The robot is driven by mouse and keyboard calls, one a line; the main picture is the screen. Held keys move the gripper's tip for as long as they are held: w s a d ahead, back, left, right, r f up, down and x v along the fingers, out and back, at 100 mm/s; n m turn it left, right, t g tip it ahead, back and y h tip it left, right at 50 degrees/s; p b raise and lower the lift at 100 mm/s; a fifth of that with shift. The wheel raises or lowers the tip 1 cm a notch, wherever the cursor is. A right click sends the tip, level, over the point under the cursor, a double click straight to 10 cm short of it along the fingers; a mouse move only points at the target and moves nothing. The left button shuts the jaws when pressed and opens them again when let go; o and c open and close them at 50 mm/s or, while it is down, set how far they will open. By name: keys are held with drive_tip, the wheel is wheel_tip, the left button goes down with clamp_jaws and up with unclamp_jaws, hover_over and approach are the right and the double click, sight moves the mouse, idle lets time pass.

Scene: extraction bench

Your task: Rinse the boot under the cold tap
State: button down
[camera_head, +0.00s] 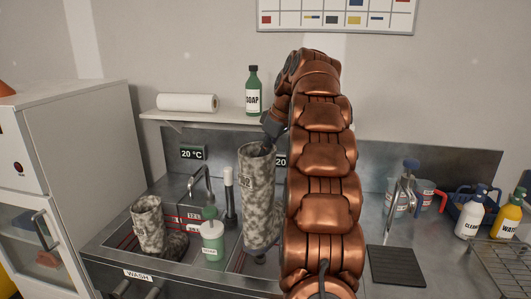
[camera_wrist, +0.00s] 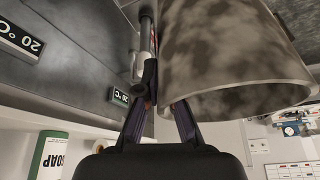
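A mottled grey-white boot (camera_head: 257,195) stands upright over the right part of the sink, its top rim at my gripper (camera_head: 270,128). In the wrist view the boot (camera_wrist: 225,55) shows its open rim close up. My gripper (camera_wrist: 163,104) has one finger at the inner side of the rim and the other outside, pinching the boot wall. A second mottled boot (camera_head: 149,226) stands in the left basin. A metal tap (camera_head: 201,180) arches behind the left basin under a "20 °C" display (camera_head: 193,153). A second display (camera_head: 281,161) is partly hidden by my arm, as is the area below it.
A green soap dispenser (camera_head: 212,238) and a white-topped upright tool (camera_head: 229,195) stand between the boots. A shelf (camera_head: 160,115) holds a paper roll (camera_head: 187,102) and soap bottle (camera_head: 253,92). Jugs, a blue caddy and bottles (camera_head: 470,213) crowd the right, near a dark mat (camera_head: 397,267).

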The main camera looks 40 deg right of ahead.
sight(278, 199)
wheel_tip(278, 199, down, 16)
drive_tip(key=b, duration=1.3)
drive_tip(key=shift+f+b, duration=0.15)
drive_tip(key=shift+b, duration=0.2)
drive_tip(key=shift+s+d, duration=0.25)
drive_tip(key=shift+s, duration=0.1)
drive_tip(key=shift+s+d+r+b, duration=0.1)
drive_tip(key=shift+s+d+b, duration=0.15)
drive_tip(key=shift+s+d, duration=0.3)
drive_tip(key=shift+s+d+r+b, duration=0.1)
drive_tip(key=shift+s+d+b, duration=0.15)
drive_tip(key=shift+s, duration=0.45)
drive_tip(key=s+d+b, duration=0.1)
drive_tip(key=s+d, duration=0.4)
drive_tip(key=s, duration=0.2)
drive_tip(key=shift+s+d, duration=0.15)
drive_tip(key=shift+s, duration=0.15)
drive_tip(key=shift+s+d, duration=0.25)
drive_tip(key=shift+s, duration=0.05)
idle(0.4)
drive_tip(key=shift+s+d, duration=0.1)
drive_tip(key=shift+s, duration=0.1)
drive_tip(key=shift+w+a, duration=0.35)
drive_tip(key=shift+w, duration=0.15)
idle(0.5)
